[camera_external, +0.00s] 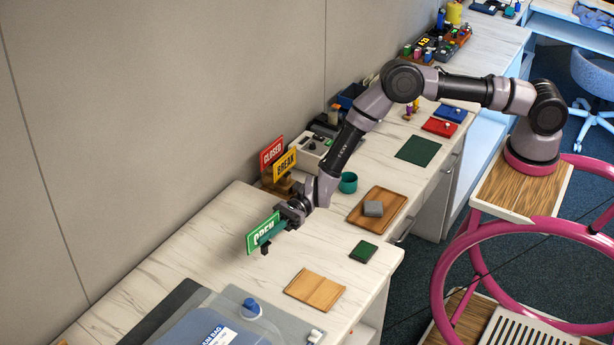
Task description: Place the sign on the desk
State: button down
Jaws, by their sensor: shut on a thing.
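A green sign (259,236) reading "OPEN" is held in my gripper (271,236), which is shut on it. The sign is tilted and appears to be a little above the pale marbled desk (225,265), near the wall side; the exact gap cannot be told. A red "CLOSED" sign (271,152) and a yellow "BREAK" sign (285,164) stand upright behind my gripper, in a wooden holder (275,184) partly hidden by the signs and my arm.
A light wooden board (314,289) and a small green pad (363,251) lie in front. A wooden tray (389,219) holds a grey block (373,208). A teal cup (348,182) stands near my wrist. The desk between board and sign is clear.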

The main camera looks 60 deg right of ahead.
aim_at(266, 243)
jog(key=shift+f, duration=1.7)
jog(key=shift+f, duration=0.2)
jog(key=c, duration=1)
grip_release()
jog(key=d, duration=0.3)
jog(key=s+d, duration=0.1)
jog(key=d, duration=0.6)
jog(key=shift+s+d+f, duration=0.25)
jog(key=shift+d+f, duration=0.05)
jog(key=shift+d, duration=0.05)
